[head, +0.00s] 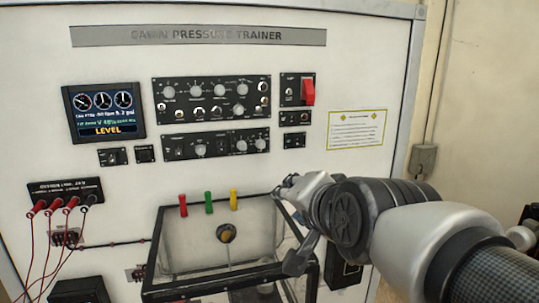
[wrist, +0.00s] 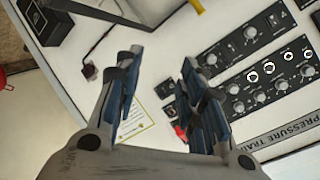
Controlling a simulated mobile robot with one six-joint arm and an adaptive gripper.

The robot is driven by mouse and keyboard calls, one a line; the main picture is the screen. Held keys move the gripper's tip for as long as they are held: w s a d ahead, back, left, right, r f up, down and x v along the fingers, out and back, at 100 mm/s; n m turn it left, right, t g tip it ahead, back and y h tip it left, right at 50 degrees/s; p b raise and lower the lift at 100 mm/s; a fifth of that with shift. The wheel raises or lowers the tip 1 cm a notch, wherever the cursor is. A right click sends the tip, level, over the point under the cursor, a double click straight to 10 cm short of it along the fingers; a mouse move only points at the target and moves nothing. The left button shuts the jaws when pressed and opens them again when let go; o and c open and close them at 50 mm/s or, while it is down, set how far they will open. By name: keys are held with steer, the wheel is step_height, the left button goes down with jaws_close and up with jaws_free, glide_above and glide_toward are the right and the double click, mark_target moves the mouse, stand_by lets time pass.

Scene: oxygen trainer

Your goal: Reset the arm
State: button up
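My gripper (head: 287,226) is in front of the lower right part of the cabin pressure trainer panel (head: 375,60), close to a clear-sided box. Its two fingers are spread apart. In the wrist view my gripper (wrist: 163,62) also shows with a wide gap between the fingers and nothing held. The panel lies tilted behind the fingers there. My arm reaches in from the right in the head view and hides part of the panel's lower right.
The black-framed clear box (head: 185,235) juts from the panel, with red, green and yellow clips (head: 209,203) above it. A red-covered switch (head: 308,91), knob panels (head: 211,98) and a screen (head: 103,111) sit higher. Red leads (head: 55,207) hang at left.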

steer(key=s+d+f+n+g+h+b, duration=0.1)
steer(key=s+d+f+n+g, duration=0.3)
steer(key=s+f, duration=0.7)
steer(key=s+d+f+n+g+h+b, duration=0.2)
steer(key=s+d+f+n+g, duration=0.1)
steer(key=s+f, duration=0.9)
steer(key=shift+s+d+f+n+g, duration=0.15)
steer(key=shift+d+f+n+g, duration=0.3)
steer(key=shift+d, duration=0.75)
